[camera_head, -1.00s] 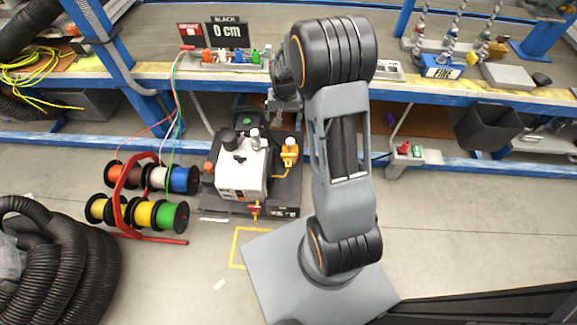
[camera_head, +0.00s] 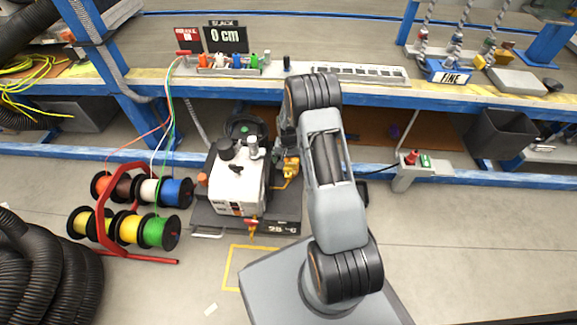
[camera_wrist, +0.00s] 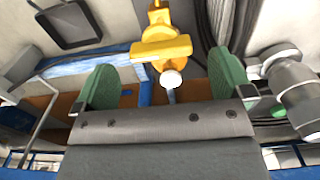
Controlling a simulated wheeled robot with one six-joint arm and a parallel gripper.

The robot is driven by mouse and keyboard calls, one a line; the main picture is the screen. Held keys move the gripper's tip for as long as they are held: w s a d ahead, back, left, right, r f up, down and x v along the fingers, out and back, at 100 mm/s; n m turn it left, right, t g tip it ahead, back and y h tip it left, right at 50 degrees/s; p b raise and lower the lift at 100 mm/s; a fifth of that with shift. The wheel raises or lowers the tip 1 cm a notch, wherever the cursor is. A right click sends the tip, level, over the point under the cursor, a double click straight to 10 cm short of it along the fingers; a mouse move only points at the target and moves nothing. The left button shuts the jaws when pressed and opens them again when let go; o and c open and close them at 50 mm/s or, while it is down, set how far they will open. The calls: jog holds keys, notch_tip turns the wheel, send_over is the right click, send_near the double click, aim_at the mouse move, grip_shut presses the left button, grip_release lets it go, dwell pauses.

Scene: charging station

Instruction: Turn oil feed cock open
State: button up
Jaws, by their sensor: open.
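A yellow cock (camera_wrist: 162,48) with a flat bar handle and a pale round end shows in the upper middle of the wrist view. In the head view, yellow fittings (camera_head: 290,167) stand at the right side of the white pump unit (camera_head: 238,188), partly behind my arm. My gripper (camera_wrist: 163,70) is open, with one green pad to the left of the cock and one to the right. Clear gaps show on both sides, and I see no contact. How deep the cock sits between the pads is hard to tell.
A red-handled yellow cock (camera_head: 251,228) is low on the pump unit's front. The blue-edged bench (camera_head: 400,93) runs behind and above the pump. A red rack of wire spools (camera_head: 140,210) stands to the left. A grey pipe fitting (camera_wrist: 290,85) is close to the right pad.

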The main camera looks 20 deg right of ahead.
aim_at(288, 163)
jog(key=shift+f+b, duration=0.4)
jog(key=shift+f, duration=1.2)
jog(key=c, duration=0.9)
